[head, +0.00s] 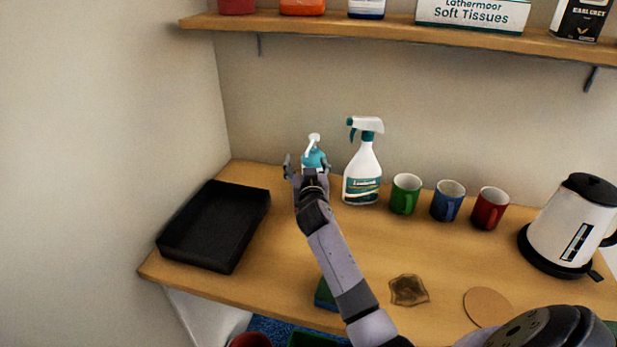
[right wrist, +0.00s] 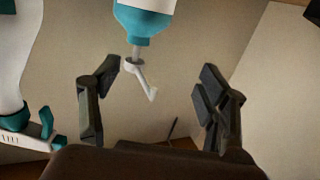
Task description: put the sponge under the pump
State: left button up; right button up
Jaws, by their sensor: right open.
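The pump (head: 314,157) is a teal bottle with a white spout head, at the back of the wooden table. My right gripper (head: 308,167) is open in front of it and hides its lower part. In the right wrist view, seen upside down, the pump (right wrist: 146,22) shows its white spout between the open fingers of the right gripper (right wrist: 157,80), with no finger visibly closed on it. The sponge (head: 325,294), blue and green, lies near the table's front edge, partly hidden behind my right forearm. My left gripper is not in view.
A white spray bottle (head: 362,165) stands just right of the pump. Green (head: 405,193), blue (head: 447,201) and red (head: 490,208) mugs and a kettle (head: 571,228) follow. A black tray (head: 210,228) is at left. A brown crumpled piece (head: 408,290) and round coaster (head: 488,307) lie in front.

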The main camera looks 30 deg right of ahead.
jog(key=b+v, duration=0.1)
jog(key=v, duration=1)
jog(key=shift+r, duration=0.1)
